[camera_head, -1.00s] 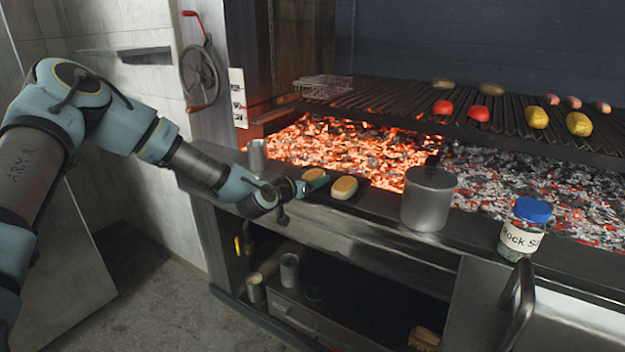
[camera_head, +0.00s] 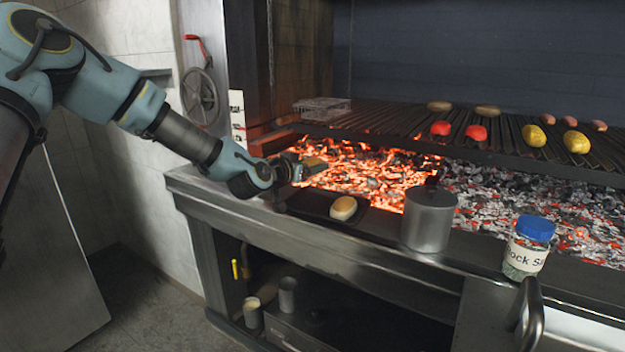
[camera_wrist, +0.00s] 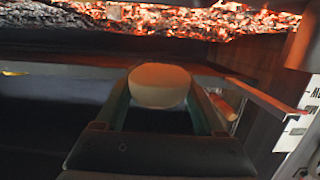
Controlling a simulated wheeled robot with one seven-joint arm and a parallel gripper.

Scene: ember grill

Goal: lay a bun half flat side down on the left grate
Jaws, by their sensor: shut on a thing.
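My gripper (camera_head: 302,169) is shut on a bun half (camera_head: 314,162), raised above the dark tray at the grill's front ledge. In the wrist view the bun half (camera_wrist: 159,86) sits between the two fingers of my gripper (camera_wrist: 163,100). Which way its flat side faces is hard to tell. A second bun half (camera_head: 343,208) lies on the dark tray (camera_head: 312,206). The left grate (camera_head: 375,104) is up behind the glowing coals, higher than the ledge. Two brown oval pieces (camera_head: 439,106) (camera_head: 487,111) lie toward its back, and two red pieces (camera_head: 441,128) (camera_head: 476,133) lie nearer its front.
A lidded metal pot (camera_head: 428,217) and a blue-capped salt jar (camera_head: 528,248) stand on the ledge right of the tray. Glowing coals (camera_head: 370,170) burn below the grate. A wire basket (camera_head: 322,109) sits at the grate's left end. The grate's front left is bare.

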